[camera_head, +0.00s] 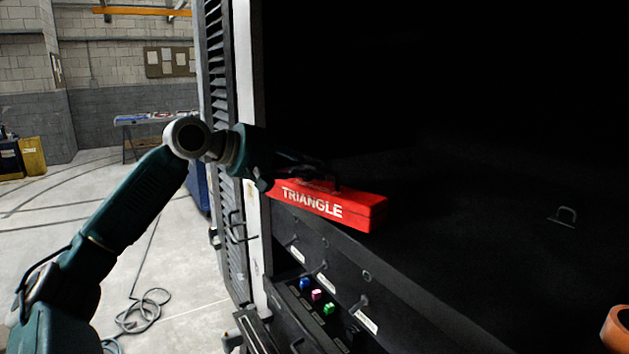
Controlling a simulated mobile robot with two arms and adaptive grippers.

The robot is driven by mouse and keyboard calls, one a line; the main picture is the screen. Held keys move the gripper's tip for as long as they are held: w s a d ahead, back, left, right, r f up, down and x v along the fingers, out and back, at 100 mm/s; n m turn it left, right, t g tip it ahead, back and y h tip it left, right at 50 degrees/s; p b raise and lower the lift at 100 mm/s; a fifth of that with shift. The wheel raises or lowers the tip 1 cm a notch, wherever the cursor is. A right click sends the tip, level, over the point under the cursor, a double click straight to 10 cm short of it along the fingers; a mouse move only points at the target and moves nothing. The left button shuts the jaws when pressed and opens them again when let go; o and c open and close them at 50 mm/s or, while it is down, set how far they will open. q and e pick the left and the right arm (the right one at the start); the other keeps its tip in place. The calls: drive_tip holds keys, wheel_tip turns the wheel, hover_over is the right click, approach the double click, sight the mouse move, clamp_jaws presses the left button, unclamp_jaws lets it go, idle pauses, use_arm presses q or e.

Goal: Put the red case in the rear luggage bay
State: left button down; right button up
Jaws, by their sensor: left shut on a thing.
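The red case (345,208) is a long box with "TRIANGLE" in white on its side. It is in the middle of the head view, at the front edge of the dark luggage bay (460,220). My left gripper (318,180) comes in from the left and is shut on the case at its top, around the handle area; the dark fingers are hard to make out. I cannot tell whether the case touches the bay floor or hangs just above it. My right gripper is not in view.
A louvred panel (220,130) and white post (245,80) edge the bay's left side. Below the sill are blue, pink and green pieces (317,295). A cable (145,308) lies on the ground.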

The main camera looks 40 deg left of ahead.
use_arm(q)
drive_tip(key=shift+w+a+f, duration=0.1)
drive_tip(key=shift+w+f, duration=0.05)
drive_tip(key=shift+f, duration=0.3)
drive_tip(key=shift+w+a+f, duration=0.1)
drive_tip(key=shift+w+f, duration=0.05)
drive_tip(key=shift+f, duration=0.3)
drive_tip(key=shift+d, duration=0.1)
drive_tip(key=shift+s, duration=0.2)
drive_tip(key=c, duration=1.7)
unclamp_jaws()
drive_tip(key=shift+f, duration=0.15)
